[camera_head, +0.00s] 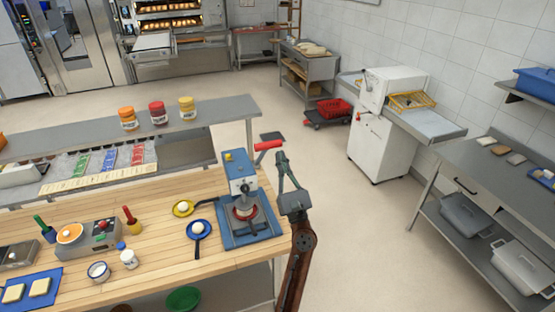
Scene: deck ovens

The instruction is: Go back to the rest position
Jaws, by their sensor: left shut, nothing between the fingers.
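My left gripper (282,157) rises from the bottom of the view on a dark reddish-brown arm, to the right of the wooden table. It is shut with nothing in it, its fingertips pointing away from me. They show just right of the red handle (267,146) of a blue and grey press (242,180); I cannot tell whether they touch it. The press stands on a blue base at the table's right end, with a red ring low in its front. My right gripper is not in view.
The wooden table (160,258) holds two small pans, a scale, jars and a blue board. A grey shelf (75,145) with several jars stands behind it. Open floor (345,220) lies to the right, before a white machine (380,145) and a steel table (490,178).

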